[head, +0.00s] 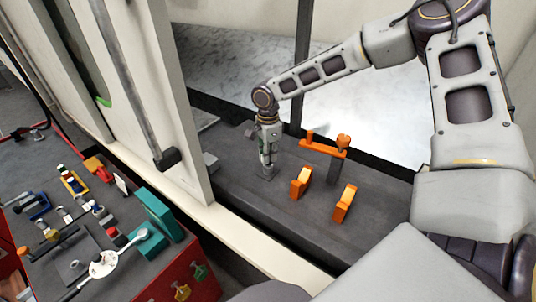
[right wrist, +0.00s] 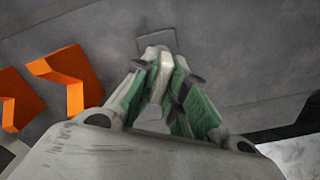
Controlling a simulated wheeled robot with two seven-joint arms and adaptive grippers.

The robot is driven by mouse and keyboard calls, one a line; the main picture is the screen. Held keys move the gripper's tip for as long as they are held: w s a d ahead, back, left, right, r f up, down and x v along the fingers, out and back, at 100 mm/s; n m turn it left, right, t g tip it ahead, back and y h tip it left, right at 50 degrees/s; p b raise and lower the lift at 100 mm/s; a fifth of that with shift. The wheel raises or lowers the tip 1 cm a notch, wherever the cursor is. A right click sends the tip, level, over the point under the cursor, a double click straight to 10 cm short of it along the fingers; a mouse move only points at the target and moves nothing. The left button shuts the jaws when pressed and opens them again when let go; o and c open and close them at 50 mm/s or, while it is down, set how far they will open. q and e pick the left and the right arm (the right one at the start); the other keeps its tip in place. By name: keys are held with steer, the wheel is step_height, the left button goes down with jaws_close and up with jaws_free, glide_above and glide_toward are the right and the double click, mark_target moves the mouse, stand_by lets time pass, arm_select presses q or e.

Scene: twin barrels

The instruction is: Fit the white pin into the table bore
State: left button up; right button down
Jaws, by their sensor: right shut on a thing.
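My right gripper (head: 267,165) reaches down to the dark grey table (head: 240,185), with its fingers close to the surface. In the right wrist view, the green-padded fingers (right wrist: 167,82) are shut on the white pin (right wrist: 166,70). The pin's far end points at a small square grey block (right wrist: 156,37) on the table, which also shows below the fingers in the head view (head: 267,175). I cannot make out the bore's opening, nor whether the pin's tip is touching or inside it. My left gripper is not in view.
Two orange angled brackets (head: 301,183) (head: 345,203) stand right of my right gripper. An orange bar on a dark post (head: 325,145) stands behind them. A pale panel (head: 165,90) rises on the left. A red-sided bench (head: 190,285) with several small parts is at lower left.

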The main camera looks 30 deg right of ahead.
steer(key=shift+f+b, duration=0.45)
steer(key=shift+f, duration=0.15)
steer(key=c, duration=1.4)
jaws_free()
steer(key=shift+o, duration=0.2)
steer(key=shift+r, duration=0.2)
step_height(320, 180, up, 12)
steer(key=shift+f, duration=0.15)
steer(key=shift+a, duration=0.1)
